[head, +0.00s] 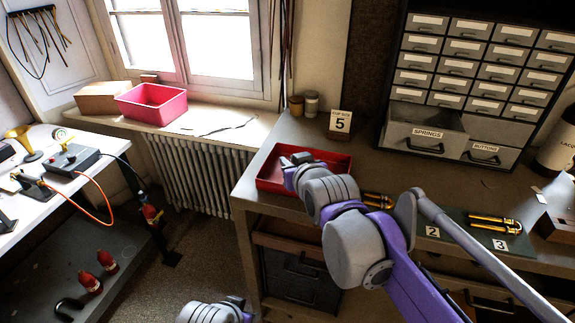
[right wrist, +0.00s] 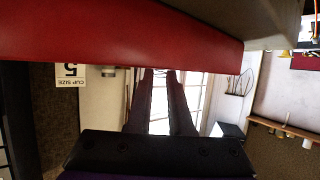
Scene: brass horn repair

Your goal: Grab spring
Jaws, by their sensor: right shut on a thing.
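No spring shows clearly in either view. My right gripper (head: 299,158) is at the left part of the red tray (head: 335,161) on the workbench. In the right wrist view its two fingers (right wrist: 159,73) are close together and run to the edge of the red tray wall (right wrist: 120,35), which hides their tips. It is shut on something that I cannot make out. The drawer labelled SPRINGS (head: 427,133) stands pulled out, its contents too dark to tell. Part of my left arm shows at the bottom of the head view; its fingers cannot be made out.
A cup size 5 card (head: 340,122) and two small jars (head: 311,104) stand behind the tray. Tools lie on a green mat (head: 462,222) at the right. A pink bin (head: 152,102) sits on the window sill. A white table (head: 20,200) stands at the left.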

